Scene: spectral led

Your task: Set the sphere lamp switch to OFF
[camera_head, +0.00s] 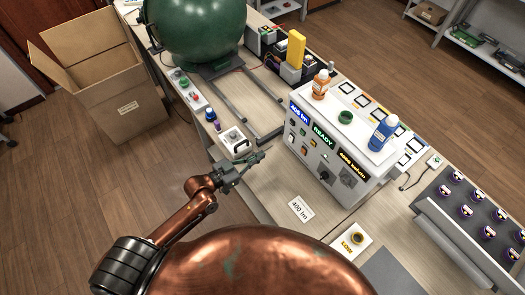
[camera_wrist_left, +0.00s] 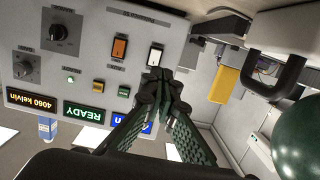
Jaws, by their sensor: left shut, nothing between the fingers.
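The white control box (camera_head: 345,140) stands on the bench, with its front panel also filling the upper left of the left wrist view (camera_wrist_left: 80,62). On the panel are a white rocker switch (camera_wrist_left: 155,57) and an orange rocker switch (camera_wrist_left: 119,48). Their small labels are too unclear to read, so I cannot tell which one is the sphere lamp's. The green sphere (camera_head: 197,30) stands at the back left of the bench. My left gripper (camera_head: 258,157) is shut and empty. Its fingertips (camera_wrist_left: 155,76) appear just beside the white rocker; contact is unclear. My right gripper is not in view.
The panel also carries dark knobs (camera_wrist_left: 61,32), a green READY display (camera_wrist_left: 86,112) and small buttons. An orange bottle (camera_head: 321,84) and a blue bottle (camera_head: 383,131) stand on the box. A small switch unit (camera_head: 233,139) lies near the left arm. A cardboard box (camera_head: 115,100) is on the floor.

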